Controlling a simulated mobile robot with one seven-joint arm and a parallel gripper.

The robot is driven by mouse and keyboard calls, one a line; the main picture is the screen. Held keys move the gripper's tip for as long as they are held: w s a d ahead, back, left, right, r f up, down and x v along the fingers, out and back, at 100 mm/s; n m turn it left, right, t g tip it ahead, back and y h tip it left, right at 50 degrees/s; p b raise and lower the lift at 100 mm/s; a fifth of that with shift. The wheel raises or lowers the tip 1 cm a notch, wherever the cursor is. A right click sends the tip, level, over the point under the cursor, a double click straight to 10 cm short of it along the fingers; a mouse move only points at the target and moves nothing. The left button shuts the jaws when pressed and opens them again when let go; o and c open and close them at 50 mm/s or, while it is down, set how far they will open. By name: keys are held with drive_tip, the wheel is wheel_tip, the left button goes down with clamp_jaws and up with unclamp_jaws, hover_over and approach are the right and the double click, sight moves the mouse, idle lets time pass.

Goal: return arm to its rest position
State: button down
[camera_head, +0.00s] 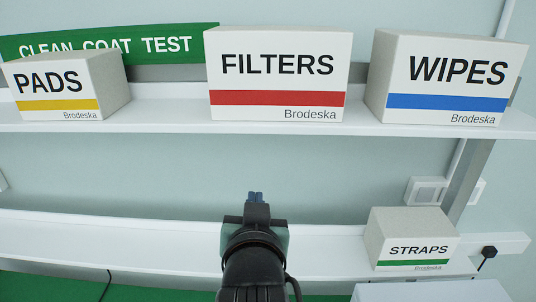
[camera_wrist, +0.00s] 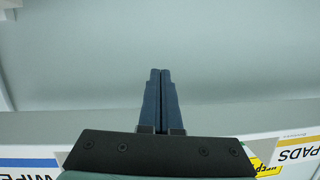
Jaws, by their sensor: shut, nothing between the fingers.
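My gripper (camera_head: 255,196) is at the lower middle of the head view, in front of the lower shelf and pale wall. In the wrist view its two blue fingers (camera_wrist: 160,75) lie together, with nothing held between them. The black forearm comes up from the bottom edge of the head view. No box touches the fingers.
The upper shelf (camera_head: 170,114) holds boxes marked PADS (camera_head: 55,89), FILTERS (camera_head: 278,78) and WIPES (camera_head: 455,82). The lower shelf (camera_head: 150,242) holds a STRAPS box (camera_head: 408,243) at right. A green sign (camera_head: 165,45) is behind. The lower shelf left of my gripper is clear.

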drive_tip(key=s+d+r+t+b, duration=0.1)
drive_tip(key=s+r+t+b, duration=0.4)
drive_tip(key=r, duration=0.5)
drive_tip(key=s+d+r+t+b, duration=0.1)
drive_tip(key=s+r+t+b, duration=0.5)
drive_tip(key=s+r, duration=0.3)
drive_tip(key=shift+s+r+n+t+h, duration=0.35)
drive_tip(key=shift+r+t, duration=0.35)
drive_tip(key=shift+r, duration=0.25)
drive_tip(key=shift+d, duration=0.1)
